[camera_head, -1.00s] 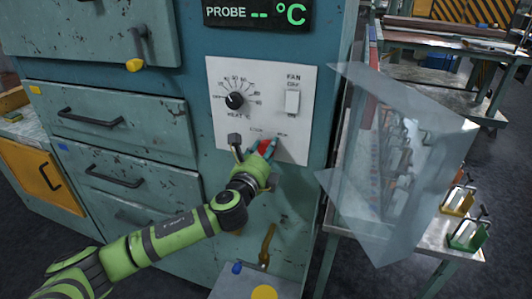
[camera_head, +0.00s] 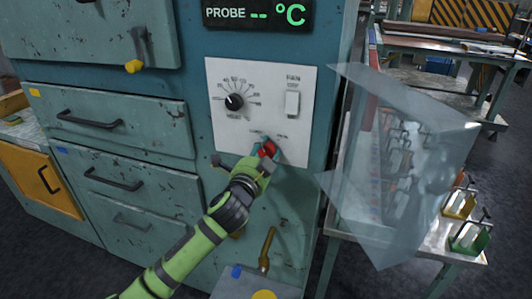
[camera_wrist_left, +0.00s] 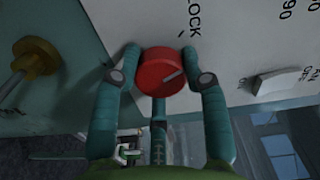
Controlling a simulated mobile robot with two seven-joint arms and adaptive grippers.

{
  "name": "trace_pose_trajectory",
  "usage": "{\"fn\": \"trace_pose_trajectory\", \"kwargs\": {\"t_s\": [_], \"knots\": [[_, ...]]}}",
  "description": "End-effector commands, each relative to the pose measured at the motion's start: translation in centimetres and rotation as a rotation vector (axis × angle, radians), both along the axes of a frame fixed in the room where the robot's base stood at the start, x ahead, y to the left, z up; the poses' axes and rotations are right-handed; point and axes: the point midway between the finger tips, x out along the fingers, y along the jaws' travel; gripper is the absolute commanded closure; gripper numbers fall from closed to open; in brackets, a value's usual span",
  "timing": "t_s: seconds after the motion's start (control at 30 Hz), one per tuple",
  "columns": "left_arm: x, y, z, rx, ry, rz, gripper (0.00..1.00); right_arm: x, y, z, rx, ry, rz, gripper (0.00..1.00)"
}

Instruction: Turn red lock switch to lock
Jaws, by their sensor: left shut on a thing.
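The red lock switch (camera_head: 268,149) is a round knob at the bottom of the white control panel (camera_head: 222,72). In the left wrist view the red knob (camera_wrist_left: 158,70) has a light pointer line on its face, slanting toward the right finger, and the word LOCK is printed beyond it. My left gripper (camera_head: 264,153) is at the knob, with its teal fingers on either side of it. In the left wrist view the left gripper (camera_wrist_left: 162,68) is shut on the knob. The fingers partly hide the knob and nearby labels in the head view. My right gripper is not in view.
The panel also carries a black heat dial (camera_head: 234,102) and a white fan switch (camera_head: 292,102). A brass lever (camera_head: 267,248) is below. A transparent angled sheet (camera_head: 400,150) stands right of the cabinet. Drawers with handles (camera_head: 90,120) are at left.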

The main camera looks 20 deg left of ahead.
Motion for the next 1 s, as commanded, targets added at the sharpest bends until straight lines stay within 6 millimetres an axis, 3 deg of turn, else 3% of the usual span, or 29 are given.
{"fn": "trace_pose_trajectory", "kwargs": {"t_s": [0.4,1.0], "knots": [[0.07,0.34,0.03,-0.262,0.009,0.008,0.89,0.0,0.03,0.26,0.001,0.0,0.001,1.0],[0.06,0.35,-0.14,-0.333,0.013,0.009,0.89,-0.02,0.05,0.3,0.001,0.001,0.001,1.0]]}}
